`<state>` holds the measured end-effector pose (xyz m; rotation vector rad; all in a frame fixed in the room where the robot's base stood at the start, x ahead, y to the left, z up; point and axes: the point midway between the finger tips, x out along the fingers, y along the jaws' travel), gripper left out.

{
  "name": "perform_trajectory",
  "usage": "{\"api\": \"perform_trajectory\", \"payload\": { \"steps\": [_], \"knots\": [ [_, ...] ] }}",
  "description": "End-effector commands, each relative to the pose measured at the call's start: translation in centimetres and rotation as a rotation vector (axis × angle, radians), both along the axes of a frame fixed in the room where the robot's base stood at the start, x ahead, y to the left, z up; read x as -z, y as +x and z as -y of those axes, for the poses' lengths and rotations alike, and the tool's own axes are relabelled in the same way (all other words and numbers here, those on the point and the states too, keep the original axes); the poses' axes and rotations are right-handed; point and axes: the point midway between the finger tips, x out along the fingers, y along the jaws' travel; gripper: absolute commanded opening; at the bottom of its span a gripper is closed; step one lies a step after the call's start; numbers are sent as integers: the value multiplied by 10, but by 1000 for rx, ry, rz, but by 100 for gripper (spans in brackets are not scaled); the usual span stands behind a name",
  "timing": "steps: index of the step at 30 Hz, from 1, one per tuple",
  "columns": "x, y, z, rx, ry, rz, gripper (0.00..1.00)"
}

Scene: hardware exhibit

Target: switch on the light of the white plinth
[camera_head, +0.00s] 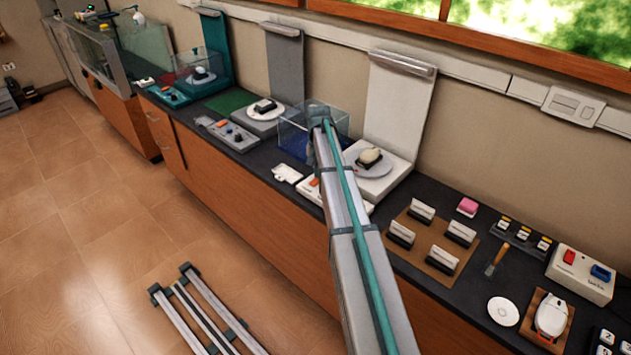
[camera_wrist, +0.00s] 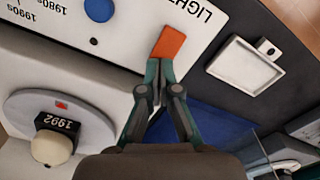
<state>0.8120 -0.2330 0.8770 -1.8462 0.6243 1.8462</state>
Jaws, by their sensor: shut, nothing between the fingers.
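The white plinth (camera_head: 392,178) stands on the counter in the head view, with a round disc and a pale rounded object on it and a tall white back panel (camera_head: 402,100). Its white control panel (camera_head: 358,205) lies in front, partly hidden by my arm. In the wrist view the control panel (camera_wrist: 135,30) shows the word LIGHT, an orange switch (camera_wrist: 169,42) and a blue knob (camera_wrist: 98,10). My gripper (camera_wrist: 161,68) is shut and empty, with its tips at the near edge of the orange switch. I cannot tell whether they touch it. The fingertips are hidden in the head view.
A clear glass box (camera_head: 295,122) on a blue mat (camera_wrist: 208,122) sits left of the plinth, close to my arm. A small white tray (camera_wrist: 243,66) lies beside the control panel. Grey and teal plinths stand farther left; brown boards with small objects lie right.

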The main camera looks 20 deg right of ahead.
Motion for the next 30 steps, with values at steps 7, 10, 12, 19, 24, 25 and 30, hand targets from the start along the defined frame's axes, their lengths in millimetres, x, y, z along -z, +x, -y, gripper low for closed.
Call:
{"api": "perform_trajectory", "payload": {
  "steps": [7,10,12,19,24,25,30],
  "knots": [
    [4,0,0,0,0,0,0],
    [5,0,0,0,0,0,0],
    [6,0,0,0,0,0,0],
    [9,0,0,0,0,0,0],
    [11,0,0,0,0,0,0],
    [12,0,0,0,0,0,0],
    [14,0,0,0,0,0,0]
  ]
}}
